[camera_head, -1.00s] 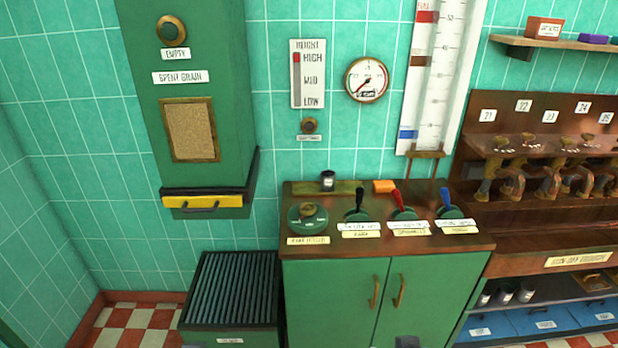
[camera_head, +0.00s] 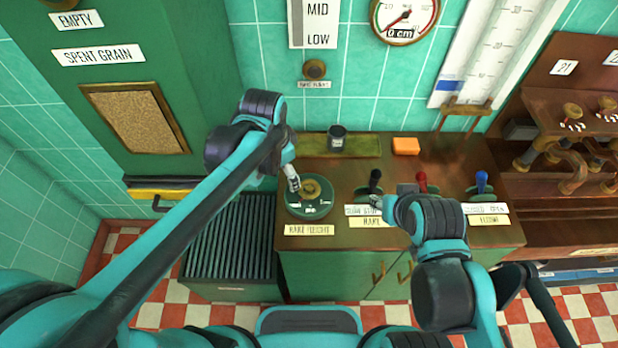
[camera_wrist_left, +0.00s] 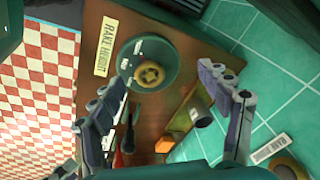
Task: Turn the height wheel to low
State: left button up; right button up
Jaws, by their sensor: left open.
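The height wheel is a small brass knob (camera_head: 310,188) on a round green dial (camera_head: 308,207) above a "RAKE HEIGHT" label (camera_head: 309,230). It also shows in the left wrist view (camera_wrist_left: 150,73). My left gripper (camera_head: 292,179) is over the dial's upper left edge in the head view. In the left wrist view its two fingers (camera_wrist_left: 163,80) are spread wide and empty, with the dial between and beyond the tips. I cannot tell whether they touch it. My right gripper (camera_head: 379,201) is near the black lever, its fingers mostly hidden. The height gauge (camera_head: 316,22) shows only MID and LOW.
Black (camera_head: 375,182), red (camera_head: 422,184) and blue (camera_head: 481,183) levers stand right of the dial. A dark cup (camera_head: 337,138) and an orange block (camera_head: 405,146) are behind. A slatted grate (camera_head: 228,236) lies left of the counter.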

aim_at(309, 187)
pick_arm(q)
jog(key=d+f+m, duration=0.1)
jog(key=d, duration=0.1)
jog(key=w+d+f+m+g, duration=0.1)
jog(key=d+m, duration=0.1)
jog(key=w+d+f+m+g+p, duration=0.1)
jog(key=d, duration=0.1)
jog(key=shift+w+d+m+y, duration=0.15)
jog(key=shift+w+m+y, duration=0.1)
jog(key=shift+m+y, duration=0.05)
jog(key=shift+w+d+f, duration=0.1)
jog(key=shift+f, duration=0.25)
notch_tip(309, 187, down, 7)
jog(key=shift+f+b, duration=0.15)
jog(key=shift+b, duration=1.05)
jog(key=c, duration=1.2)
